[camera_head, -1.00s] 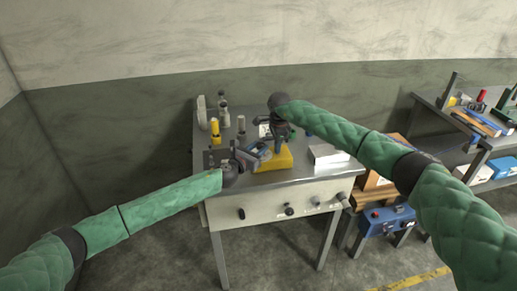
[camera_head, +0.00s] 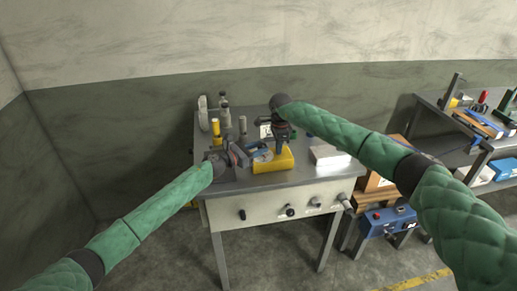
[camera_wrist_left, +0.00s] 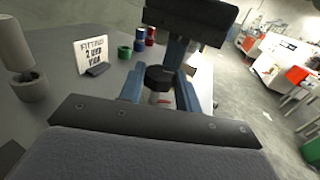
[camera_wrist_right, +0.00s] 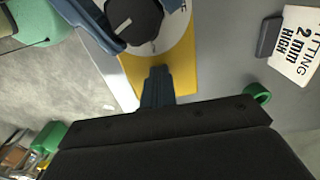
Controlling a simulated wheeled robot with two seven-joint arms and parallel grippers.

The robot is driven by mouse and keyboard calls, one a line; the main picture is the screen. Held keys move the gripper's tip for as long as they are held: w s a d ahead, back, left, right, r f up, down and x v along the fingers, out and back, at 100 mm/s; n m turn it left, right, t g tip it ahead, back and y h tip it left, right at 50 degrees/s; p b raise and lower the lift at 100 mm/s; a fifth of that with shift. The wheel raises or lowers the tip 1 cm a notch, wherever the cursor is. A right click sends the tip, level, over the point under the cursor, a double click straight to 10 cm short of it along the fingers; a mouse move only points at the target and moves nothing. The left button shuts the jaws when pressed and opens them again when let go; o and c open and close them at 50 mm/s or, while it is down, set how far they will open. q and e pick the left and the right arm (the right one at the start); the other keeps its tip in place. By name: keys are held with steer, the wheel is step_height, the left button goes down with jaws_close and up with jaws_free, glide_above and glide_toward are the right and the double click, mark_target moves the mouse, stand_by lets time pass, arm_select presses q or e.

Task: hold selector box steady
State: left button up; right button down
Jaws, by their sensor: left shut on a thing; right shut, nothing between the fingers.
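The selector box (camera_head: 273,165) is yellow, with a pale round dial and a black knob on its face. It rests on the grey table; its yellow side and dial show in the right wrist view (camera_wrist_right: 185,62). My left gripper (camera_head: 247,153) reaches it from the left.
A white sign (camera_wrist_left: 94,54) stands behind the box, near small green and red rings. Grey and yellow cylinders (camera_head: 216,128) stand at the back left. A white block (camera_head: 328,154) lies to the right. A shelf (camera_head: 470,130) with tools stands further right.

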arm_select(q)
steer(key=shift+s+d, duration=0.1)
steer(key=shift+d, duration=0.1)
steer(key=o, duration=1)
steer(key=shift+c, duration=0.2)
steer(key=shift+a, duration=0.15)
steer(key=shift+s+a, duration=0.15)
steer(key=shift+a, duration=0.1)
steer(key=v, duration=1.1)
steer(key=shift+s+a, duration=0.1)
steer(key=shift+s, duration=0.05)
steer(key=shift+r, duration=0.1)
